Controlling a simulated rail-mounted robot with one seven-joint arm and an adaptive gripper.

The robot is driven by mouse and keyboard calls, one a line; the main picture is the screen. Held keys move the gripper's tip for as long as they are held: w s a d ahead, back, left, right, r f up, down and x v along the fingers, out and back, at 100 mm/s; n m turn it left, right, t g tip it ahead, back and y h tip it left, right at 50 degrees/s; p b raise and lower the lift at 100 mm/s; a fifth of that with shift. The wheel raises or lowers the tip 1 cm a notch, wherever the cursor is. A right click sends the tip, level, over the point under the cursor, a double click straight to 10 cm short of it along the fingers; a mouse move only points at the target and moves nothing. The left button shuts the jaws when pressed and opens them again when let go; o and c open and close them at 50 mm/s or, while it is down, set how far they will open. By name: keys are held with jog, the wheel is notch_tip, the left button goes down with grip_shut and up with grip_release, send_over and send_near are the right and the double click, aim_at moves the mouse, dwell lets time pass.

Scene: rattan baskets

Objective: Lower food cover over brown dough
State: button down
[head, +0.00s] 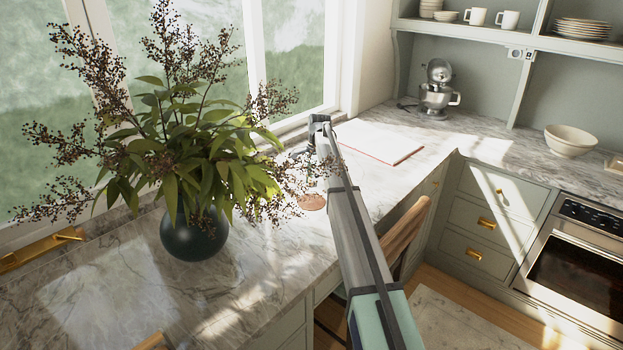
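A flat, round brown thing (311,202) lies on the marble counter, left of my arm and right of the dark vase; it may be the brown dough. Leaves and berry sprigs hang just above it. I cannot make out a food cover in this view; plant or arm may hide it. My arm reaches from the bottom edge up over the counter. Its dark far end (319,123) is near the window sill, beyond the brown thing. The gripper's fingers are too small and hidden to read, and I cannot tell whether they hold anything.
A dark round vase (194,238) with wide-spreading branches stands left of my arm. A white sheet or board with a red edge (381,141) lies right of the arm's end. A stand mixer (438,92) and a bowl (571,141) stand farther back. The front-left counter is mostly clear.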

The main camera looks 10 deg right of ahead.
dwell(0.3)
jog(key=c, duration=0.9)
grip_release()
jog(key=shift+o, duration=0.2)
jog(key=shift+r, duration=0.1)
